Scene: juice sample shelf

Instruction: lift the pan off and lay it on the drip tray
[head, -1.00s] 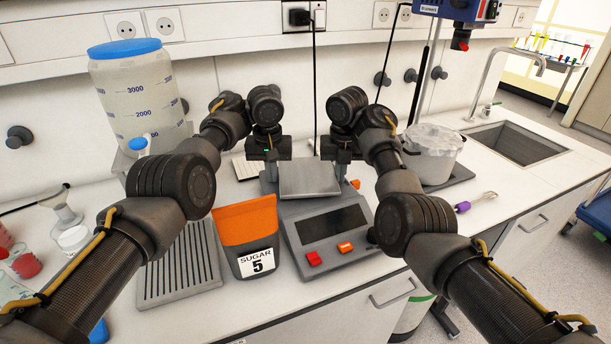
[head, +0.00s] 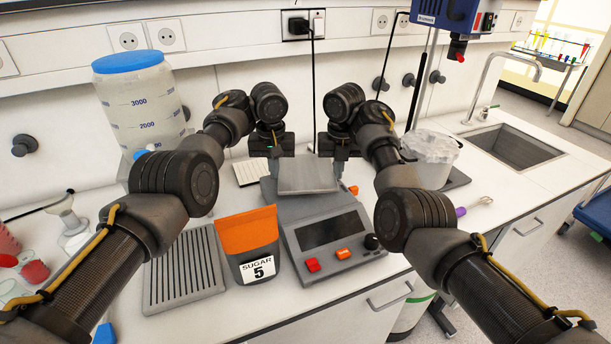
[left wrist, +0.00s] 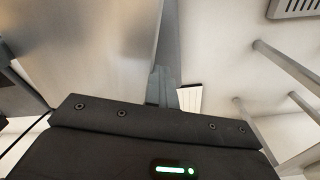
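The pan (head: 308,175) is a flat, square metal plate. It looks level and slightly raised over the grey scale (head: 330,232). My left gripper (head: 280,158) is at the pan's left edge and appears shut on it. My right gripper (head: 337,158) is at the right edge and appears shut on it too. The fingertips are mostly hidden in the head view. In the left wrist view the pan (left wrist: 85,45) fills the upper left, close against a grey finger. The drip tray (head: 185,270) is a grey slotted tray, empty, at the left front of the bench.
A sugar pouch (head: 250,245) with an orange top stands between drip tray and scale. A large blue-lidded bottle (head: 145,105) stands behind my left arm. Red-filled beakers (head: 33,271) stand at far left.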

